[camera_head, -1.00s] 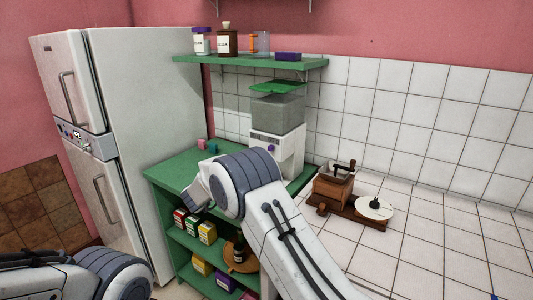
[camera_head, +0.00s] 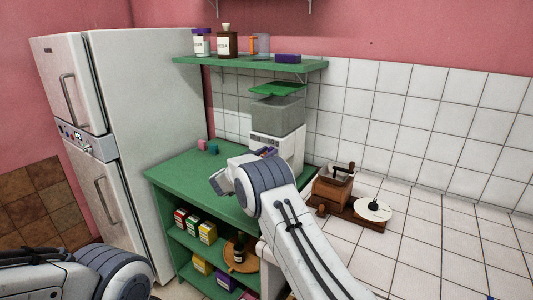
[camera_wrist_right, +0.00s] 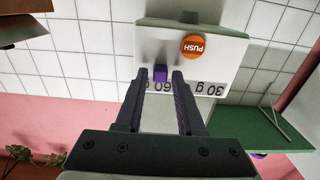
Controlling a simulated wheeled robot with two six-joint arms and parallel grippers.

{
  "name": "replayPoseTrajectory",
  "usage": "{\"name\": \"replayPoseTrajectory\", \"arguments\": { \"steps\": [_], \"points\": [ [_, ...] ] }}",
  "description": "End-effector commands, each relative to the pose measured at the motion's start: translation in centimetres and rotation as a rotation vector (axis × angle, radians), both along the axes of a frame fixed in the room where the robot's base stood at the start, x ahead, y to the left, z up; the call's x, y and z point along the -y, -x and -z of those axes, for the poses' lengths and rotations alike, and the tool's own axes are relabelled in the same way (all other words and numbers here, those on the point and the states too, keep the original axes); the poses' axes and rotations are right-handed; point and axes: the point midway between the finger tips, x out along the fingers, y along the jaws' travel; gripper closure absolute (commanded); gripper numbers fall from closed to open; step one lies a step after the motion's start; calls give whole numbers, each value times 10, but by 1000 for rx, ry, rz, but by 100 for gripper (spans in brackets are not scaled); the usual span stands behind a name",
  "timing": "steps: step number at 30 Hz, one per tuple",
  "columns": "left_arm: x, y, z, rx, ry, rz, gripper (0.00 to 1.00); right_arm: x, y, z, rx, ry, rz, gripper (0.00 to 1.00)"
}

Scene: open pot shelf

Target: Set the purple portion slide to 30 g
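The dispenser (camera_head: 276,143) is a white body with a grey see-through hopper and a raised green lid, on the green shelf unit. In the right wrist view, turned upside down, its purple portion slide (camera_wrist_right: 160,74) is a small block beside the printed 60 mark. The 30 g mark (camera_wrist_right: 207,90) is further right, and an orange PUSH button (camera_wrist_right: 193,46) is nearby. My right gripper (camera_wrist_right: 162,76) is open, its fingertips on either side of the slide with small gaps. In the head view my right wrist hides the dispenser's lower front. My left gripper is out of view.
A wooden grinder (camera_head: 333,185) stands right of the dispenser on the tiled counter, beside a white round dish (camera_head: 373,209). Pink and teal small items (camera_head: 207,146) sit on the green top. A green wall shelf (camera_head: 240,63) with jars is above.

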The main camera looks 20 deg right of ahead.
Motion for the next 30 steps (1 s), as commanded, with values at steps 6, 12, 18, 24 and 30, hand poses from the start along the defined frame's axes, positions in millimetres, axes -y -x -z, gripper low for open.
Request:
{"name": "replayPoseTrajectory", "arguments": {
  "steps": [6,12,18,24,30],
  "points": [
    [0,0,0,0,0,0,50,-1,0,0,0,0,0,100],
    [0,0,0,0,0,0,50,-1,0,0,0,0,-1,100],
    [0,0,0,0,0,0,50,-1,0,0,0,0,-1,100],
    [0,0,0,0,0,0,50,-1,0,0,0,0,-1,100],
    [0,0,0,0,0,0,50,-1,0,0,0,0,-1,100]
  ]
}}
